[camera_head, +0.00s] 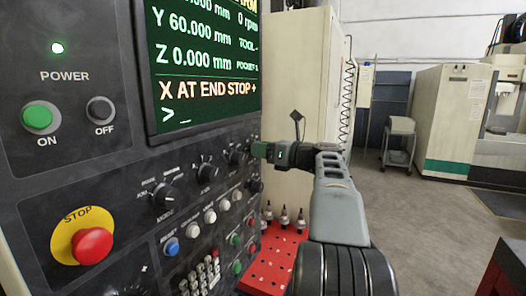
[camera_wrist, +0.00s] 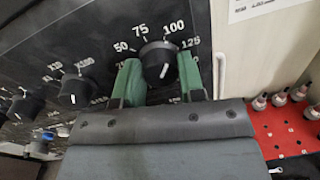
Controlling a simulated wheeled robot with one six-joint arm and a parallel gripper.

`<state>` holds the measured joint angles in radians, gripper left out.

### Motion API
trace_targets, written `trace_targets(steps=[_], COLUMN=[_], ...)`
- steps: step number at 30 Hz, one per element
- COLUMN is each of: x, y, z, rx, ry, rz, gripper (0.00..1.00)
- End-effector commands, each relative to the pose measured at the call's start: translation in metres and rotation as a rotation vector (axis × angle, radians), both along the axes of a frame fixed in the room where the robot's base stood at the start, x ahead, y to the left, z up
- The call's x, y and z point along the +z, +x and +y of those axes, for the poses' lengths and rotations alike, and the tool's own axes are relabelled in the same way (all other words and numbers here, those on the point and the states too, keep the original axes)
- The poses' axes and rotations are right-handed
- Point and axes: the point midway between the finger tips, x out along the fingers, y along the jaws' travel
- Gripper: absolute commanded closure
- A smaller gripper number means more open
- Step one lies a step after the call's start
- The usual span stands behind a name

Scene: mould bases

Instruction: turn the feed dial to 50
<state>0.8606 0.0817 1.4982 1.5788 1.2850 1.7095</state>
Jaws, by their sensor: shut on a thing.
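The feed dial (camera_wrist: 157,58) is a round black knob on the dark control panel, in the upper middle of the wrist view. The numbers 50, 75, 100 and 125 run around its upper side. A short white mark shows on the lower part of the knob's face; I cannot tell for certain which number it stands for. My gripper (camera_wrist: 160,75) has its two green fingers on either side of the knob, shut on it. In the head view my gripper (camera_head: 264,150) is at the panel's right edge and hides most of the dial.
Other black knobs (camera_wrist: 75,88) sit left of the dial. Push buttons (camera_head: 210,216) and a red stop button (camera_head: 93,246) are lower on the panel. The screen (camera_head: 203,60) reads "X AT END STOP +". A red tool rack (camera_head: 275,262) stands below right. Open floor lies right.

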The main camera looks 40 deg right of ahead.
Motion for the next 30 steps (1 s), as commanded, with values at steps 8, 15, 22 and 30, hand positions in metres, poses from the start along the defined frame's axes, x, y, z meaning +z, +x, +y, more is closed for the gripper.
trace_targets(steps=[8, 15, 22, 30], x=[-0.004, -0.0046, -0.0045, -0.0045], y=[0.0004, 0.0004, 0.0004, 0.0008], z=[-0.0005, -0.0004, -0.0004, -0.0009], rx=[-0.002, -0.001, 0.0, -0.001], ry=[-0.198, -0.401, -0.594, -0.814], rz=[-0.107, -0.216, -0.32, -0.437], gripper=[0.87, 0.87, 0.87, 0.87])
